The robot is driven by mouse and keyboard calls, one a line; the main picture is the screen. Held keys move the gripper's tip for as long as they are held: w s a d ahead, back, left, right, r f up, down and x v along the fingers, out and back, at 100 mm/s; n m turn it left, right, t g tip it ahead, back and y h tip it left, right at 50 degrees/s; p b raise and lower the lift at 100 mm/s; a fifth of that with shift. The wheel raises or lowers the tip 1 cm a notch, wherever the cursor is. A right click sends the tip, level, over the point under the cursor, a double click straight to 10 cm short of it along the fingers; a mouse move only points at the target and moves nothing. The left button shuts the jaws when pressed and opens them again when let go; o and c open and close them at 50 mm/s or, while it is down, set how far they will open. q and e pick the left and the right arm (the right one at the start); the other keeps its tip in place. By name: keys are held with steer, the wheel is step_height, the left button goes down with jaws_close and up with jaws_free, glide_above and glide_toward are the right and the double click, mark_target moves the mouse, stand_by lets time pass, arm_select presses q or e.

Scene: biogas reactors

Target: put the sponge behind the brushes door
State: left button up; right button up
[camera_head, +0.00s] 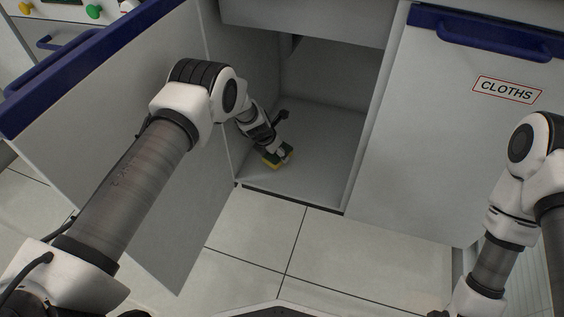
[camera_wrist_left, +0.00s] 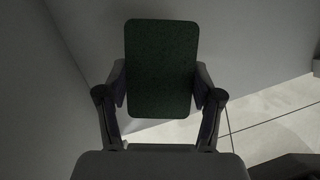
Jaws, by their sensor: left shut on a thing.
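The sponge (camera_head: 272,160), yellow with a green side, is low inside the open cabinet (camera_head: 330,150), near its left wall. My left gripper (camera_head: 281,152) reaches into the cabinet and is shut on it. In the left wrist view the green face of the sponge (camera_wrist_left: 161,70) sits between the two fingers of the left gripper (camera_wrist_left: 160,95). The cabinet's door (camera_head: 130,120) stands open to the left; no label on it is in view. I cannot tell whether the sponge touches the cabinet floor. My right gripper is out of view.
A closed door labelled CLOTHS (camera_head: 508,90) with a blue handle is right of the open cabinet. The cabinet floor around the sponge is bare, mostly to its right. Green and yellow knobs (camera_head: 93,11) show at the top left. The tiled floor (camera_head: 300,245) in front is clear.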

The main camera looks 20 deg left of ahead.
arm_select(q)
step_height(320, 180, down, 5)
steer(key=shift+r+b, duration=0.1)
steer(key=shift+b, duration=1)
steer(key=shift+r, duration=0.2)
steer(key=shift+c, duration=0.5)
steer(key=shift+f, duration=0.25)
steer(key=o, duration=1.2)
steer(key=shift+r, duration=0.1)
